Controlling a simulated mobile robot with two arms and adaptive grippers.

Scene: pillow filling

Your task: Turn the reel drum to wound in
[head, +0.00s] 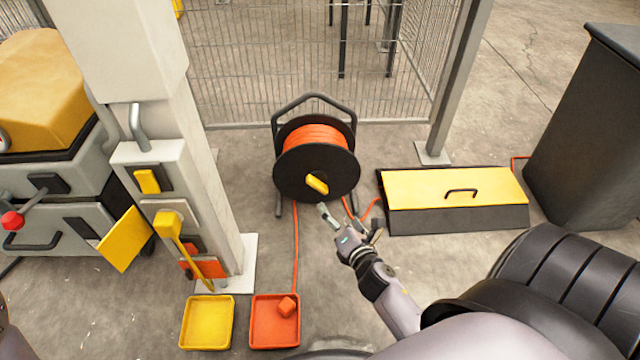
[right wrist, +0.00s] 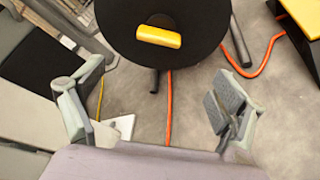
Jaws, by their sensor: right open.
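The cable reel has a black drum (head: 290,180) wound with orange cable (head: 312,138) and stands on a dark tubular frame (head: 314,97). A yellow handle (head: 317,184) sits on the drum's front face; in the right wrist view the handle (right wrist: 158,37) lies nearly level above the fingers. Orange cable runs from the reel down the floor. My right gripper (head: 348,220) is open and empty, just below and right of the drum, apart from the handle. In the right wrist view its fingers (right wrist: 160,108) are spread wide. My left gripper is not in view.
A yellow-topped black box (head: 455,188) with a handle lies right of the reel. A grey post with switches (head: 165,180) stands left. A yellow tray (head: 207,346) and an orange tray (head: 275,342) lie in front. A mesh fence (head: 300,60) is behind; a dark bin (head: 590,130) stands right.

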